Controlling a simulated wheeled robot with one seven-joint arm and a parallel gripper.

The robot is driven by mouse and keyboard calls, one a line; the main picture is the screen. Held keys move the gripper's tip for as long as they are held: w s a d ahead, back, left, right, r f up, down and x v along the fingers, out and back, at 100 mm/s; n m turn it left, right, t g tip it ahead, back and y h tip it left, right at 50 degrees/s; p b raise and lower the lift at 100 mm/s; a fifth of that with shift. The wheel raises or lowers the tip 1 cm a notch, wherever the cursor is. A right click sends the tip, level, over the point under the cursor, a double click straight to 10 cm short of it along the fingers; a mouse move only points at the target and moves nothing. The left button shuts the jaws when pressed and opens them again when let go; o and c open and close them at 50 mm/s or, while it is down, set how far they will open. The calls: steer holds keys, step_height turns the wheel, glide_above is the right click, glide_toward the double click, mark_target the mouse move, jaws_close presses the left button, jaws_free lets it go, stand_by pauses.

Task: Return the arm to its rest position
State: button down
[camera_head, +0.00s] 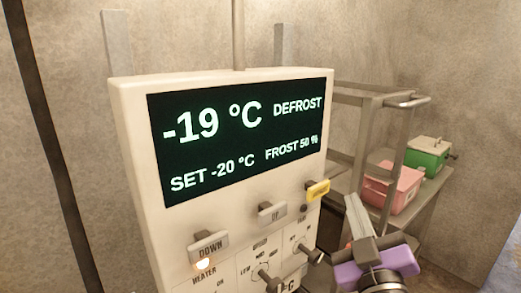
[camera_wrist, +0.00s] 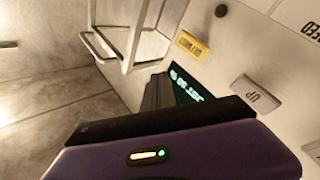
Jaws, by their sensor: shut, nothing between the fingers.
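The panel's dark display (camera_head: 240,130) reads -19 °C, DEFROST, SET -20 °C and FROST 50 %. Whether the fingers touch the panel cannot be told.
The panel carries a DOWN button (camera_head: 208,246), an UP button (camera_head: 272,212), a yellow button (camera_head: 318,190) and knobs below. A metal rack (camera_head: 438,190) at the right holds a pink box (camera_head: 393,187) and a green box (camera_head: 427,153). A dark vertical strip (camera_head: 45,130) runs down the left.

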steer(key=s+f+m+g+b, duration=0.1)
steer(key=s+f+m+g, duration=0.1)
steer(key=s+f, duration=0.7)
steer(key=s+f+m+g+y+b, duration=0.1)
steer(key=s+f+m+g, duration=0.1)
steer(key=s+f, duration=0.7)
steer(key=s+d+f+m+g, duration=0.1)
steer(key=s+f, duration=0.8)
steer(key=s, duration=1.2)
steer(key=shift+f+m+g+b, duration=0.3)
steer(key=shift+m+g+b, duration=0.1)
steer(key=shift+m+g, duration=0.15)
